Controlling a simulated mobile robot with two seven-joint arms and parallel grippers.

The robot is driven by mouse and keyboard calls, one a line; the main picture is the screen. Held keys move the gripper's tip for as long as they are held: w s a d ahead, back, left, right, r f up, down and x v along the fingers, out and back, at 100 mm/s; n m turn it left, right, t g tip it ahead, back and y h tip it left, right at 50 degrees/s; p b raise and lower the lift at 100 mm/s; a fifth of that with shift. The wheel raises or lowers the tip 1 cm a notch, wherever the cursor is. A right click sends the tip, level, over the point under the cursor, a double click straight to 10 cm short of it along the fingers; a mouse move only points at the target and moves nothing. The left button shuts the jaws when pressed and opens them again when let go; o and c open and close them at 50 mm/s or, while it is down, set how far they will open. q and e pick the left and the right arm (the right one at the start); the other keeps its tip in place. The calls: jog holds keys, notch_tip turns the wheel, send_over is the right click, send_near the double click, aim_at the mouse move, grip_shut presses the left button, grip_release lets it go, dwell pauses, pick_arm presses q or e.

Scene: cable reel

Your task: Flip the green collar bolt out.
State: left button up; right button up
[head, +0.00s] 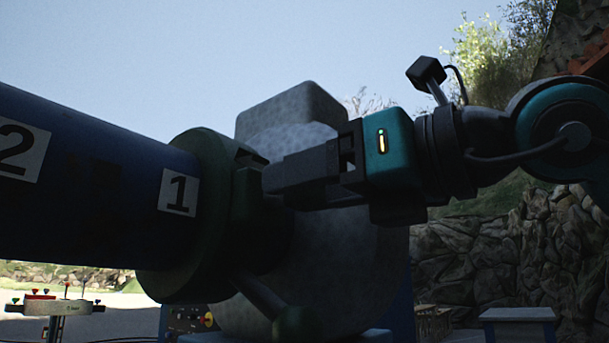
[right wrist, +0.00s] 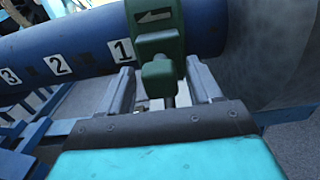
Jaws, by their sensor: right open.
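The green collar (head: 180,265) sits around the right end of the dark blue cylinder. It also shows in the right wrist view (right wrist: 156,18), with an arrow on a light label. The green bolt head (right wrist: 160,76) stands out from the collar on a short metal shank. My right gripper (head: 270,178) comes in from the right, with its fingertips close to the collar. In the right wrist view its two fingers are open, one on each side of the bolt head, with a visible gap on both sides. My left gripper is in neither view.
The blue cylinder (head: 90,185) carries number labels. A large grey rounded body (head: 345,260) stands behind my right gripper. A rod with a green end (head: 291,322) slants down from the collar. Blue frame bars (right wrist: 30,130) lie below the cylinder.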

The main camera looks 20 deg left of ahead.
jog(key=shift+w+a, duration=0.2)
jog(key=shift+a, duration=0.4)
grip_shut()
